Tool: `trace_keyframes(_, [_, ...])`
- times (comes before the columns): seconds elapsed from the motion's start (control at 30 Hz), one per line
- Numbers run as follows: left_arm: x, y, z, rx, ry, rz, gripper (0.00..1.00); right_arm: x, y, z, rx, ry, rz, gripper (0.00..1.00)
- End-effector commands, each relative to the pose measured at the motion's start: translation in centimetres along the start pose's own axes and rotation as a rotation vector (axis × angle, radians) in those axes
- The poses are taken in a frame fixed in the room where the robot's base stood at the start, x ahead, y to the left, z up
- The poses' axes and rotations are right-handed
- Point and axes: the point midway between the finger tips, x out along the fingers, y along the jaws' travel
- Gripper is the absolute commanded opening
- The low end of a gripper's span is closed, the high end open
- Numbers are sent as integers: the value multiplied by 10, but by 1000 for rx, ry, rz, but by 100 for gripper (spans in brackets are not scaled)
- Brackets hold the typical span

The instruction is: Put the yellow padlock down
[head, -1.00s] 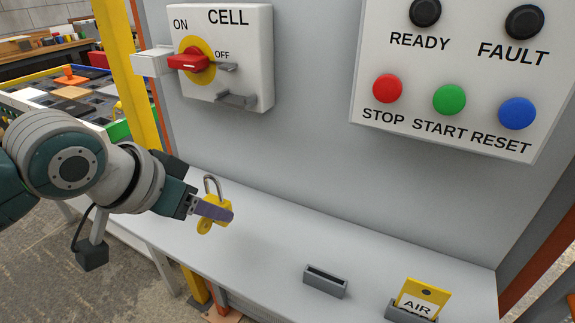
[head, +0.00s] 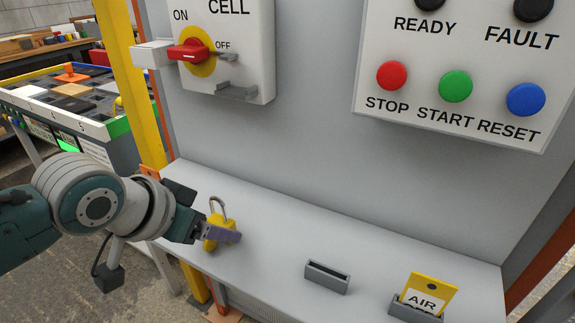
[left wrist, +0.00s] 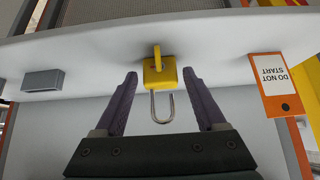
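The yellow padlock (head: 212,228) with a grey raised shackle is at the left part of the grey shelf (head: 275,240). It appears to stand upright on the shelf; its exact contact is hard to see. My left gripper (head: 222,234) is at the padlock, one finger in front of it in the head view. In the left wrist view, which is upside down, the padlock (left wrist: 160,73) lies between the spread fingertips of the left gripper (left wrist: 159,76), with a gap on both sides. My right gripper is not in view.
A small empty grey holder (head: 327,276) and another holding a yellow AIR tag (head: 425,297) stand on the shelf to the right. A CELL switch box (head: 225,50) and button panel (head: 455,75) are on the wall. A DO NOT START tag (left wrist: 280,88) shows in the left wrist view.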

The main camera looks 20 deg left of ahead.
Motion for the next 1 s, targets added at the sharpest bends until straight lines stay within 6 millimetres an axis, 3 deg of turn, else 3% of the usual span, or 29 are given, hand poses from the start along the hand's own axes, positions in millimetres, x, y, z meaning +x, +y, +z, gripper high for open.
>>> trace_keyframes(0.1, [0, 0, 0, 0, 0, 0, 84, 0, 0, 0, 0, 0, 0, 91])
trace_keyframes(0.47, [-11, 0, -3, 1, 2, 0, 84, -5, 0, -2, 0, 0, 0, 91])
trace_keyframes(1.0, [-111, 0, -3, 0, 0, 1, 84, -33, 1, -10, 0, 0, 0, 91])
